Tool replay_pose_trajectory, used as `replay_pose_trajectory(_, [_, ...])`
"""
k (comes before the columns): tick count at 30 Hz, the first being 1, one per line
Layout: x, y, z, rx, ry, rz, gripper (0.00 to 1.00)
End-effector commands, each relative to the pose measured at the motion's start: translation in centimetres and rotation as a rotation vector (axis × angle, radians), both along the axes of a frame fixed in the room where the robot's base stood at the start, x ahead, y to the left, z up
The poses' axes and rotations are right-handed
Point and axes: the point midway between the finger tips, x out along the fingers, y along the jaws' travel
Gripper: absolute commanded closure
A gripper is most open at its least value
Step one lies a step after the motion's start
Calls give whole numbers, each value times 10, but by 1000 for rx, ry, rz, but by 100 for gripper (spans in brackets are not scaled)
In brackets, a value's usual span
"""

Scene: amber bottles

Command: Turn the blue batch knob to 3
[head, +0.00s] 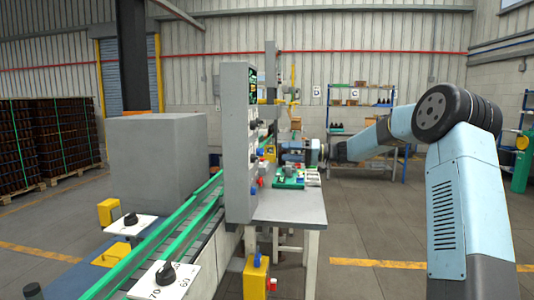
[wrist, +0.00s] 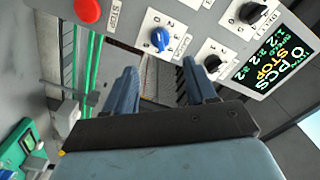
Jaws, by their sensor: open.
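The blue batch knob (wrist: 160,40) sits on a white dial plate on the grey control panel (wrist: 225,40), near the top middle of the wrist view. The digits around it are too small to read surely, so I cannot tell its setting. My gripper (wrist: 160,74) is open and empty, its two blue fingers pointing at the panel. The knob shows beyond the gap between the fingertips, apart from both. In the head view my gripper (head: 284,152) is at the panel's right side (head: 238,150), above a small table; the knob is too small there to single out.
A red stop button (wrist: 88,10) and black knobs (wrist: 212,63) (wrist: 252,12) flank the blue knob. A lit display (wrist: 268,55) reads STOP. The table (head: 290,208) holds a green item (head: 288,180). A conveyor (head: 150,240) runs on the panel's left. Floor at right is clear.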

Motion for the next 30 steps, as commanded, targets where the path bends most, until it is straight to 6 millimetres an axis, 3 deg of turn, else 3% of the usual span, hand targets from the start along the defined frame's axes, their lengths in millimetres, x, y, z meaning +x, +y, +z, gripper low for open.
replay_pose_trajectory(6, [7,40,0,-1,-1,3,44])
replay_pose_trajectory(15, [14,76,0,0,0,2,44])
replay_pose_trajectory(28, [16,84,0,-1,0,0,44])
replay_pose_trajectory(30, [16,84,0,-1,0,0,50])
